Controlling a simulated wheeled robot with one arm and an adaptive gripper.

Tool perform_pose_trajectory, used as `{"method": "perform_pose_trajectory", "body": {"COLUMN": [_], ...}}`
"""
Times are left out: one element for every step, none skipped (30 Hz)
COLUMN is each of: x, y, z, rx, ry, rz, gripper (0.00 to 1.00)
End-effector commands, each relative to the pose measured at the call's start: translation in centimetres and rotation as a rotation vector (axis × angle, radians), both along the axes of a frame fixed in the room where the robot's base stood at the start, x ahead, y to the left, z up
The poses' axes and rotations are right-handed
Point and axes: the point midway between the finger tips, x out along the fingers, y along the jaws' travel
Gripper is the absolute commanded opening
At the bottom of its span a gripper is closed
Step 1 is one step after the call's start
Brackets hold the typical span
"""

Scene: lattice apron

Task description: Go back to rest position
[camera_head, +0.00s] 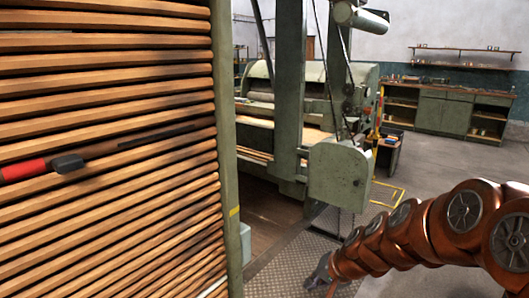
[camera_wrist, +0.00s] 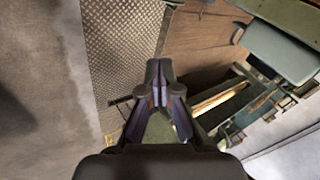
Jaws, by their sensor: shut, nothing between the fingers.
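My arm, in brown-orange segments, reaches in from the right edge of the head view and slopes down toward the bottom middle. My gripper (camera_head: 318,280) is at its lower end, low over the metal floor plate. In the wrist view my gripper (camera_wrist: 158,72) points away from the camera, its fingertips together with nothing between them. Part of the gripper is cut off at the bottom of the head view.
A lattice of wooden slats (camera_head: 110,120) fills the left, with a red-handled tool (camera_head: 25,169) lying on it. A green machine (camera_head: 340,172) stands mid-view. Treadplate (camera_wrist: 122,50) lies beneath my gripper. Open concrete floor (camera_head: 425,165) lies at right, before a green cabinet (camera_head: 445,110).

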Motion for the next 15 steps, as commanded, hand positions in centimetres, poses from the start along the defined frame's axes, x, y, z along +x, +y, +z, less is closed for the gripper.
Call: {"method": "perform_pose_trajectory", "body": {"x": [-2.0,-3.1,-4.6,-5.8,-6.9,-8.5,-9.7,-10.8,-12.5,-13.7,-14.9,-16.6,-17.7,-18.9,-20.5], "y": [0.7,0.9,1.2,1.4,1.5,1.6,1.6,1.5,1.4,1.3,1.0,0.7,0.4,0.1,-0.4], "z": [2.1,2.8,3.7,4.3,4.9,5.6,6.2,6.7,7.3,7.9,8.4,9.0,9.4,10.0,10.7], "rx": [-0.018,-0.033,-0.049,-0.063,-0.077,-0.097,-0.112,-0.129,-0.150,-0.167,-0.184,-0.207,-0.225,-0.244,-0.268], "ry": [0.017,0.027,0.042,0.057,0.069,0.087,0.102,0.117,0.140,0.157,0.172,0.199,0.217,0.232,0.258], "rz": [0.050,0.077,0.113,0.141,0.164,0.196,0.219,0.241,0.268,0.288,0.305,0.328,0.344,0.357,0.376], "gripper": [0.00,0.00,0.00,0.00,0.00,0.00,0.00,0.00,0.00,0.00,0.00,0.00,0.00,0.00,0.00]}}
